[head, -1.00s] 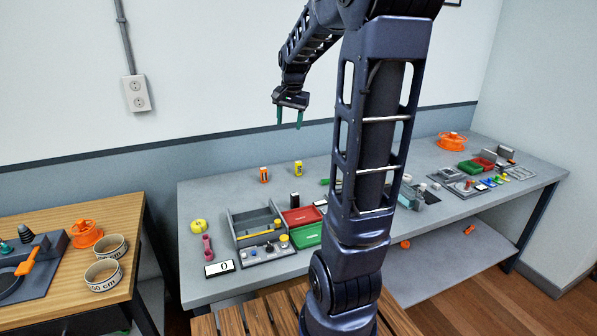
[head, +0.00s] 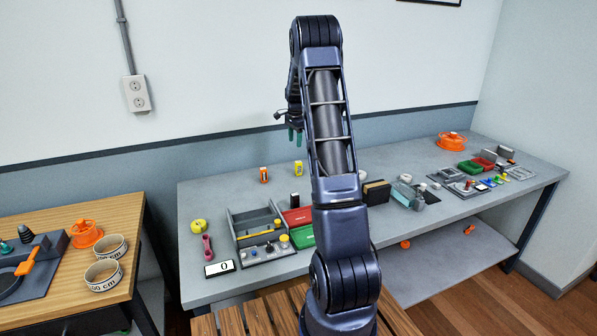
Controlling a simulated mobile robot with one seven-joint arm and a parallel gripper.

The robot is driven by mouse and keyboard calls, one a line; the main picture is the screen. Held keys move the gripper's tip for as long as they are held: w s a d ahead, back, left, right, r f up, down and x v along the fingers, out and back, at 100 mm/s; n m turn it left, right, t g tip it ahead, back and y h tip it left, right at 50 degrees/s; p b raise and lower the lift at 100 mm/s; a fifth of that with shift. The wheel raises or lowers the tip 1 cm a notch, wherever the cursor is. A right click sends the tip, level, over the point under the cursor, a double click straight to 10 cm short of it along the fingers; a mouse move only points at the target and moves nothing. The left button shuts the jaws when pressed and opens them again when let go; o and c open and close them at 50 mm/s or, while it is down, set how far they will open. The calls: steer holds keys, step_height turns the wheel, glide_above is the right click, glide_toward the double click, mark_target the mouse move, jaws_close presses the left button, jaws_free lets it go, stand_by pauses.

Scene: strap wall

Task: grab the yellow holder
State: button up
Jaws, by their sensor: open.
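A small upright yellow holder (head: 298,168) stands near the back edge of the grey table, right of a similar orange one (head: 263,175). It is too small to make out in detail. My gripper (head: 295,138) hangs above and behind the table's back edge, fingers pointing down, over the yellow holder in the picture. It is open and apart from the holder, with nothing seen between its green fingers. My arm hides part of the gripper.
A grey organiser (head: 236,222) with red (head: 298,216) and green trays (head: 303,236) stands in front. A round yellow thing (head: 199,226) and a pink thing (head: 207,247) lie left of it. The tabletop around the yellow holder is mostly clear.

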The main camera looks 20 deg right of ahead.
steer(key=m, duration=0.2)
glide_toward(299, 168)
steer(key=shift+w+d+g, duration=0.1)
steer(key=shift+w+g, duration=0.2)
steer(key=shift+w, duration=0.7)
steer(key=shift+f, duration=5.5)
steer(key=c, duration=1.1)
steer(key=shift+r, duration=0.1)
